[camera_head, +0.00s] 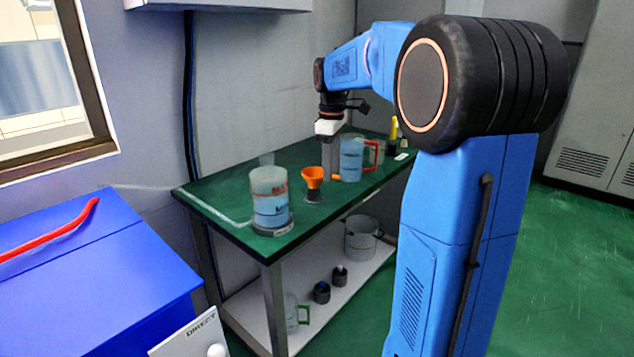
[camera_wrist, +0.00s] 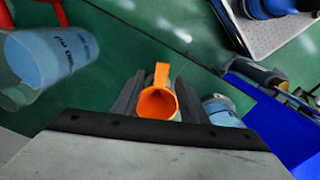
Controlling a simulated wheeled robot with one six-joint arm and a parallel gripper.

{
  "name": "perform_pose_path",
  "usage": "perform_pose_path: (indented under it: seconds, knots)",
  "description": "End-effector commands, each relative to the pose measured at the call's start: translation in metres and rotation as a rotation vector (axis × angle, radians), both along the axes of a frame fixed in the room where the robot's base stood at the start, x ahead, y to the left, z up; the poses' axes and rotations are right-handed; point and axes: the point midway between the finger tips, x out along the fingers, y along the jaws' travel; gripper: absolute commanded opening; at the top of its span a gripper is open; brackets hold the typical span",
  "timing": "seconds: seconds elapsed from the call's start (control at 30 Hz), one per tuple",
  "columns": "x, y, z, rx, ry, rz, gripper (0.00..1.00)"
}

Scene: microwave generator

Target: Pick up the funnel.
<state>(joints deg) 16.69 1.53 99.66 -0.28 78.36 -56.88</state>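The orange funnel (camera_head: 313,178) stands with its wide mouth up on a small dark base on the green table (camera_head: 222,187). In the wrist view the funnel (camera_wrist: 157,104) shows its round mouth and a flat orange tab pointing up the picture. My gripper (camera_head: 332,160) points down just behind and to the right of the funnel in the head view. In the wrist view the two grey fingers of my gripper (camera_wrist: 160,82) are apart, with the funnel showing between them. I cannot tell whether they touch it.
A large container of blue liquid (camera_head: 270,205) stands left of the funnel. A blue jug with a red handle (camera_head: 351,160) stands close on the right, behind my gripper. A lower shelf (camera_head: 255,307) holds a grey bucket (camera_head: 361,240). A blue box (camera_head: 95,275) is at the left.

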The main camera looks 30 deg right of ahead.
Motion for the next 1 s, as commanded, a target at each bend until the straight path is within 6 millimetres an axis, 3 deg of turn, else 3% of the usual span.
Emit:
perform_pose_path:
  seconds: [0.2,0.5,0.67,0.7,1.0]
  knots:
    - [-0.002,0.000,-0.026,0.000,0.001,0.000,0.39]
    - [-0.001,0.000,-0.030,0.000,0.000,0.000,0.39]
    - [-0.001,0.000,-0.030,0.000,0.000,0.000,0.03]
    - [-0.001,0.000,-0.030,0.000,0.000,0.000,0.00]
    - [-0.001,0.000,-0.028,0.000,0.000,0.000,0.00]
